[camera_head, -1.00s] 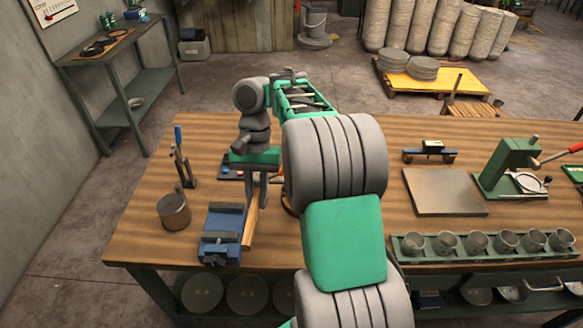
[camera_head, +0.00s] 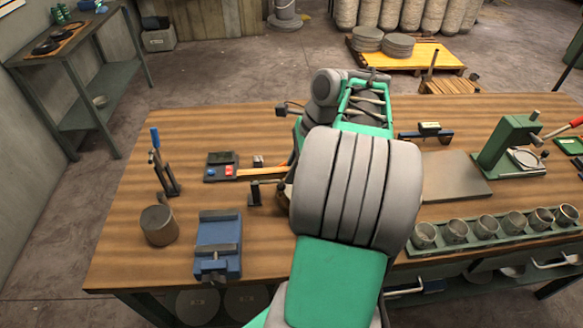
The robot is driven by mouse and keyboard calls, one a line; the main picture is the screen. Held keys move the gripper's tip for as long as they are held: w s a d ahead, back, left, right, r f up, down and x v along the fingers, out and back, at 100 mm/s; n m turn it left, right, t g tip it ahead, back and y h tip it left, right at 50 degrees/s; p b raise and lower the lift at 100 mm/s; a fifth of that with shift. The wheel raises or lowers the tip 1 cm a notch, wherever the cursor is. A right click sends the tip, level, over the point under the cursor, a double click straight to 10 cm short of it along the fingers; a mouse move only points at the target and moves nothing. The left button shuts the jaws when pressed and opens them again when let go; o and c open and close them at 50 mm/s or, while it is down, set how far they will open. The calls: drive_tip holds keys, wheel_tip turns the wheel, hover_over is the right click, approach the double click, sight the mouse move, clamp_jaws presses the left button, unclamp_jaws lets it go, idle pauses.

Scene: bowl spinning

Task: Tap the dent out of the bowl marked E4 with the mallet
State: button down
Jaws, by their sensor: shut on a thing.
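My gripper (camera_head: 296,138) shows only as a green edge left of my forearm; its fingertips are hidden behind the arm. A pale wooden handle (camera_head: 262,171) sticks out to the left from there, level above the bench, and looks like the mallet's handle. The mallet's head is not visible. Several small metal bowls (camera_head: 457,231) stand in a green rack (camera_head: 440,250) at the bench's right front. No E4 mark can be read on any of them, and no dent can be made out.
On the bench (camera_head: 120,258) stand a blue vise (camera_head: 218,245), a metal cylinder (camera_head: 158,225), a blue-handled clamp (camera_head: 160,165) and a black box with red and blue buttons (camera_head: 222,166). A grey plate (camera_head: 455,180) and a green press (camera_head: 507,145) stand right.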

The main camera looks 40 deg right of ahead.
wheel_tip(320, 180, down, 7)
drive_tip(key=b, duration=0.4)
drive_tip(key=shift+r+p, duration=0.3)
drive_tip(key=shift+r, duration=0.3)
wheel_tip(320, 180, up, 5)
drive_tip(key=p, duration=0.6)
drive_tip(key=shift+r+p, duration=0.2)
drive_tip(key=shift+p, duration=0.15)
drive_tip(key=shift+f, duration=0.25)
